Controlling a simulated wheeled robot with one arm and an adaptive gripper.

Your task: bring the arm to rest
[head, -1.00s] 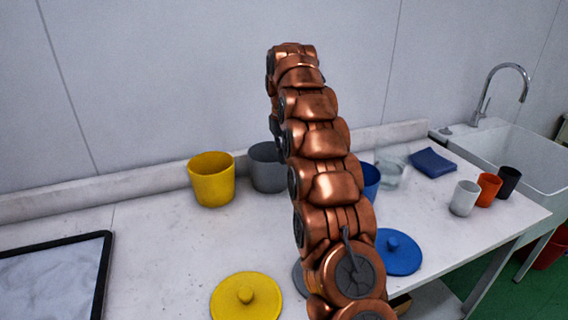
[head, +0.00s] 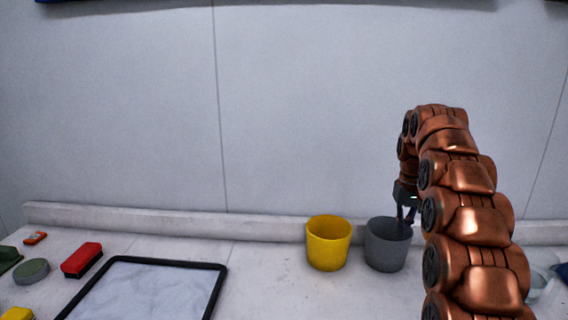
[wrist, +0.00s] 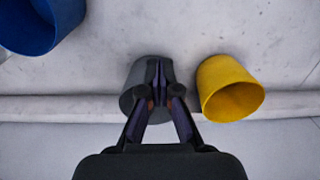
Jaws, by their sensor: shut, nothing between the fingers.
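My copper-coloured arm rises on the right of the head view and bends over at its top. My gripper (head: 406,219) hangs down from it, fingertips at the rim of the grey pot (head: 386,247). In the wrist view my gripper (wrist: 159,68) points at the grey pot (wrist: 136,78) and covers part of it. The fingertips are together and hold nothing. I cannot tell whether they are over the pot's opening or in front of it.
A yellow pot (head: 328,243) stands left of the grey pot. A blue pot (wrist: 42,22) shows in the wrist view. A black-framed tray (head: 150,285), a red block (head: 82,260) and a green-grey round lid (head: 31,271) lie left. The wall (head: 290,110) runs behind.

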